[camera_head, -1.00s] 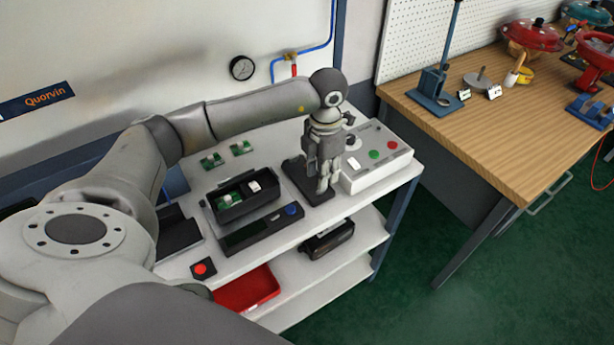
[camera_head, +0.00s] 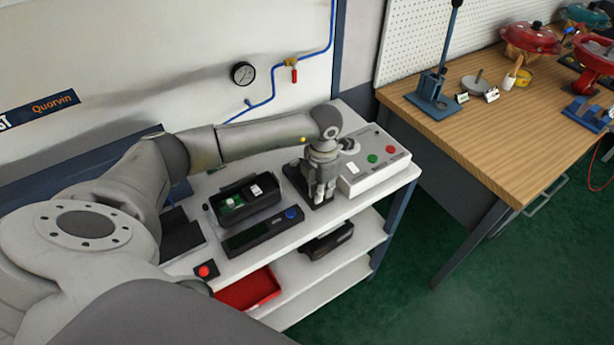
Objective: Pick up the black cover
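A flat black piece (camera_head: 295,176), likely the black cover, lies on the white top shelf, just left of the control box. My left gripper (camera_head: 322,198) points straight down over it, with the fingertips at or just above it. The gripper hides the middle of the piece. I cannot tell whether the fingers touch it or how far apart they are. An open black housing (camera_head: 232,213) with a green board and white parts inside stands to the left. My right gripper is not in view.
A white control box (camera_head: 375,165) with green and red buttons stands close right of the gripper. A black device with a blue knob (camera_head: 262,232) lies in front of the housing. A red button box (camera_head: 205,270) is at the front left. A wooden bench (camera_head: 480,125) stands at right.

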